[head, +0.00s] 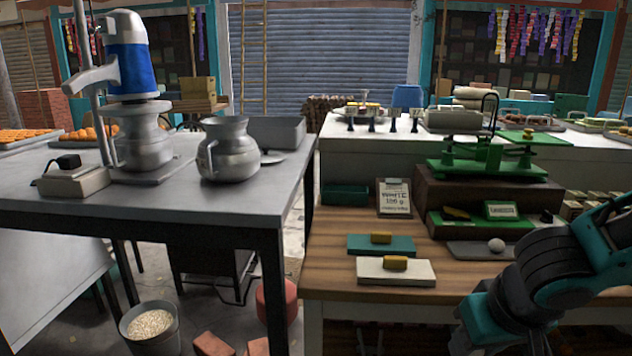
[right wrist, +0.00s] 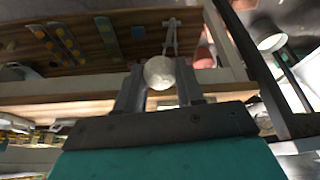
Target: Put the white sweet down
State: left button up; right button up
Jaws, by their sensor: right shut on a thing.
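A round white sweet (right wrist: 160,72) is between the two fingers of my right gripper (right wrist: 160,85) in the right wrist view. The gripper is shut on it. In the head view my right arm comes in from the right, with its teal hand at the lower edge; the fingertips and held sweet do not show there. Another round white piece (head: 497,246) lies on a dark grey slab (head: 470,251) on the wooden counter (head: 334,268). My left gripper is not in view.
A white block (head: 395,272) and a teal block (head: 358,245) each carry a yellow-brown piece. A green balance scale (head: 487,171) stands behind on a dark box. A grey table (head: 262,188) with a metal jug (head: 229,150) is left, across a gap.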

notch_tip(320, 180, down, 3)
jog(key=a, duration=0.3)
jog(key=d+r+m+h, duration=0.1)
jog(key=d+r+m, duration=0.15)
jog(key=d, duration=0.75)
jog(key=d+r+m+h, duration=0.1)
jog(key=d+r+m, duration=0.15)
jog(key=d, duration=0.85)
jog(key=s+d+f+m, duration=0.1)
jog(key=s+d+f, duration=0.2)
jog(key=d, duration=0.1)
jog(key=shift+s+f+g, duration=0.15)
jog(key=shift+f+g, duration=0.1)
jog(key=shift+g, duration=0.05)
jog(key=shift+a+f, duration=0.1)
jog(key=shift+f, duration=0.1)
